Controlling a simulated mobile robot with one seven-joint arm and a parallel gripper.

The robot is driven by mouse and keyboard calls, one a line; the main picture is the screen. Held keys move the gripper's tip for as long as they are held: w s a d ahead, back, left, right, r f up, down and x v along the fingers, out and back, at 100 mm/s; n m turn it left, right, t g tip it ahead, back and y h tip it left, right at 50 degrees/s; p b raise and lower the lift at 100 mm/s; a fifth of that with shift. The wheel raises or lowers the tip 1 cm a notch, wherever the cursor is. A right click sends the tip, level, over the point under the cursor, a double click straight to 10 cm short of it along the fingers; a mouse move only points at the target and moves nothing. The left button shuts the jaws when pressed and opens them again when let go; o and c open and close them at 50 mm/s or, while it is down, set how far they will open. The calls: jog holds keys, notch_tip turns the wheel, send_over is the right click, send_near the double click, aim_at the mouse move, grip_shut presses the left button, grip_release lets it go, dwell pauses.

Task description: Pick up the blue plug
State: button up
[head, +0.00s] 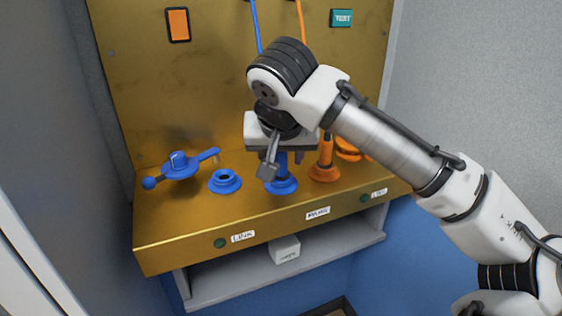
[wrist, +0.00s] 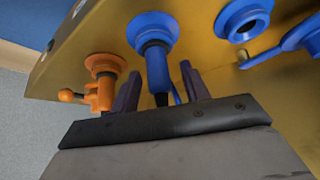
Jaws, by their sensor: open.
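The blue plug (head: 281,165) stands upright in a blue round socket (head: 283,187) on the gold ledge, partly hidden by my gripper in the head view. In the wrist view the blue plug (wrist: 157,68) shows a blue body with a black end pointing toward my gripper. My gripper (head: 283,165) is open above the ledge. In the wrist view its two fingers (wrist: 158,90) are apart, one on each side of the plug's line. I cannot tell whether either finger touches the plug.
An orange plug (head: 326,150) stands in an orange socket close on the right. An empty blue socket (head: 225,181) and a blue lever (head: 180,166) are on the left. Blue (head: 256,27) and orange (head: 300,20) cables hang behind my arm. The gold back panel (head: 190,85) rises behind.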

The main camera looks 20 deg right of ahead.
jog(key=shift+w+f, duration=0.3)
jog(key=shift+f, duration=0.2)
grip_shut()
